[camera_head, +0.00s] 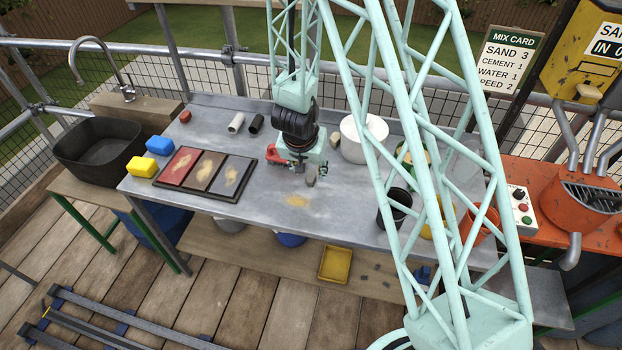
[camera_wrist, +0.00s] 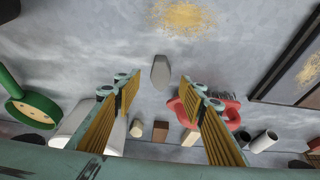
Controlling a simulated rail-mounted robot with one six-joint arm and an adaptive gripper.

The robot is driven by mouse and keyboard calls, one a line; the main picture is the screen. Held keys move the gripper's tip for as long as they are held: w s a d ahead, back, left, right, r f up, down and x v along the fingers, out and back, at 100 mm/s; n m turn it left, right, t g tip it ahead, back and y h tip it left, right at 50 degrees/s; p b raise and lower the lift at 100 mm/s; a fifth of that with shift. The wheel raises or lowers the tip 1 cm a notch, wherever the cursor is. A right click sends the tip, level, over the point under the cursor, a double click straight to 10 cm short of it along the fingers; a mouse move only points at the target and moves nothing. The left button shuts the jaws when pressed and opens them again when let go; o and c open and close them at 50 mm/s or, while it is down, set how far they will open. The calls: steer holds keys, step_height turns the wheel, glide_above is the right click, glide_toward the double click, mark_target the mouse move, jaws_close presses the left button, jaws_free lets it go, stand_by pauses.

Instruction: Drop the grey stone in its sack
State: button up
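The grey stone (camera_head: 310,180) lies on the metal worktop, just behind a patch of sand. In the wrist view the stone (camera_wrist: 160,71) is a small grey upright-looking lump just beyond the fingertips, in line with the gap between them. My gripper (camera_wrist: 157,84) is open and empty, its two yellow-ridged fingers wide apart. In the head view my gripper (camera_head: 311,166) is low over the worktop by the stone; its fingers are small there. I cannot make out a sack for the stone in either view.
A red tool (camera_wrist: 230,114) lies close to one finger. A white bucket (camera_head: 353,147) stands right of my gripper, and a black cup (camera_head: 394,208) further right. A framed tray of coloured panels (camera_head: 203,173) is at left. The worktop's front middle is clear apart from sand (camera_head: 296,201).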

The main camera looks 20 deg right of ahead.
mark_target(311, 175)
steer(key=shift+b+x, duration=0.6)
steer(key=shift+x, duration=1.55)
steer(key=shift+c, duration=0.5)
steer(key=c, duration=1)
steer(key=shift+o, duration=0.2)
steer(key=shift+r, duration=0.3)
